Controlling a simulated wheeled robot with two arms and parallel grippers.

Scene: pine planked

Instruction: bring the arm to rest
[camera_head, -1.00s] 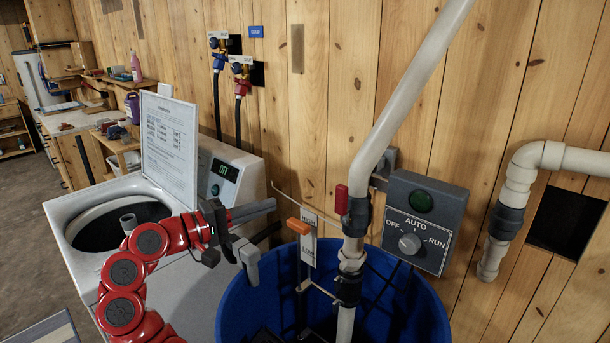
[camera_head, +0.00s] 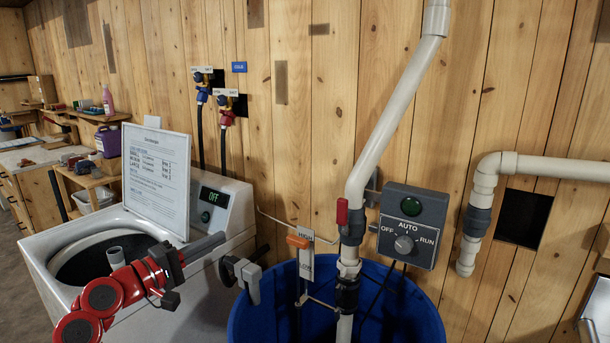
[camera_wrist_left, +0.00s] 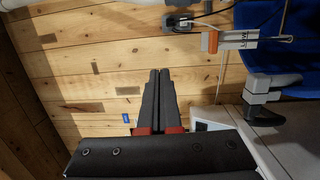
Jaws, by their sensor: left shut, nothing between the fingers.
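My left arm (camera_head: 102,294) is red and reaches in from the lower left in the head view, in front of the open washer. Its dark left gripper (camera_head: 222,237) points right, in front of the washer's control panel. The two fingers lie together with nothing between them; they also show shut in the left wrist view (camera_wrist_left: 160,73). The gripper appears clear of the grey elbow fitting (camera_head: 252,282) at the blue tub's rim. My right gripper is in neither view.
The white washer (camera_head: 50,245) has its lid open, with a printed sheet (camera_head: 157,178) standing there. The blue tub (camera_head: 405,305) holds a white pipe (camera_head: 395,120) and an orange-topped float switch (camera_head: 299,241). A grey control box (camera_head: 413,226) is beside the pipe.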

